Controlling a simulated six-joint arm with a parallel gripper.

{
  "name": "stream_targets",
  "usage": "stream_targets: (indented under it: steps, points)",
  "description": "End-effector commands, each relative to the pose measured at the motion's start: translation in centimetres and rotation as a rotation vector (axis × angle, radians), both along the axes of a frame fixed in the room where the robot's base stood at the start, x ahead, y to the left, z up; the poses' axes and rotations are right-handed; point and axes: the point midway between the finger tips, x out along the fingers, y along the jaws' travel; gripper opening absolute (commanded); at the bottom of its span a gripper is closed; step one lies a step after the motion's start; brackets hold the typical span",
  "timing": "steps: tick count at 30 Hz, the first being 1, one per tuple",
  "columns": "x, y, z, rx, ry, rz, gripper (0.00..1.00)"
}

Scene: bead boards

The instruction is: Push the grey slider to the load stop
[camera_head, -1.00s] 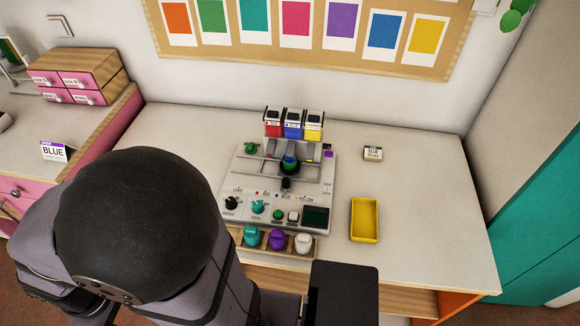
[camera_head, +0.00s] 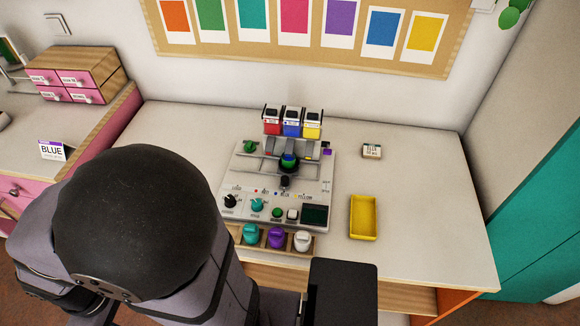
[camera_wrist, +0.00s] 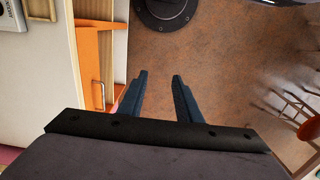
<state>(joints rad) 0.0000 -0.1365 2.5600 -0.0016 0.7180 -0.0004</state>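The bead board (camera_head: 240,182), a light grey device, stands in the middle of the table in the head view. Grey parts and a dark round cup (camera_head: 289,162) sit on its cross rail, with a small black knob (camera_head: 285,181) just below. I cannot tell for sure which small grey part is the slider, and no load stop label is readable. My gripper (camera_wrist: 158,80) is open and empty in the wrist view, its dark blue fingers apart over the brown floor. It is away from the board; the head view does not show its fingertips.
Red, blue and yellow hoppers (camera_head: 292,122) stand at the board's back. A wooden rack (camera_head: 271,248) with teal, purple and white pots is at its front. A yellow tray (camera_head: 364,218) and a small labelled box (camera_head: 372,151) are to the right. Table around them is clear.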

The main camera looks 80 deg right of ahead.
Motion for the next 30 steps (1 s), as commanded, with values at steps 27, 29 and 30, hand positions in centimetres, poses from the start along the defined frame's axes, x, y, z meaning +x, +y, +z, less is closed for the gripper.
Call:
stream_targets:
  steps: [27,29,30]
  points:
    - [4.0,-8.9,1.1,0.001,0.002,-0.173,0.39]
    - [4.5,-11.7,1.3,0.001,0.002,-0.216,0.39]
    - [4.7,-13.7,1.4,0.001,0.002,-0.245,0.39]
